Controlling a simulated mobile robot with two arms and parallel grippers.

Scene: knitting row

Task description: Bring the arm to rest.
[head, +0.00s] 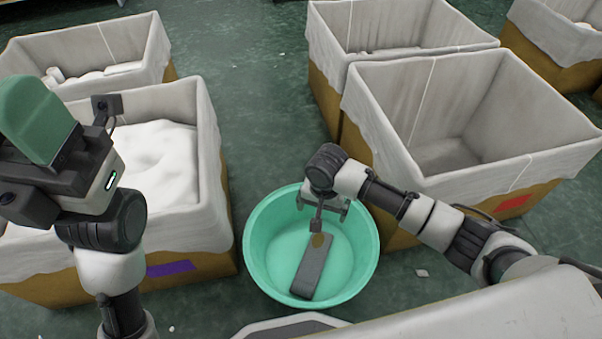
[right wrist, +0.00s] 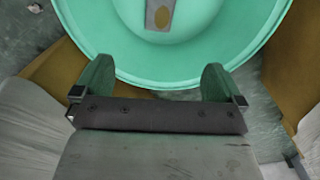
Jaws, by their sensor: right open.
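My right gripper (head: 325,205) is above the round teal basin (head: 256,247). In the right wrist view its two green fingers stand wide apart with nothing between them (right wrist: 158,82). A long grey object (head: 312,275) with a tan oval spot lies in the basin. Part of it also shows at the top of the right wrist view (right wrist: 158,12), apart from the fingers, inside the basin (right wrist: 110,45). My left gripper (head: 40,118) is raised at the left edge; a broad green finger shows, but its opening is hidden.
A lined box with white filling (head: 212,190) and a purple label stands left of the basin. An empty-looking lined box (head: 450,110) with a red label stands to the right. More lined boxes (head: 385,30) stand behind. Green floor (head: 240,80) runs between the boxes.

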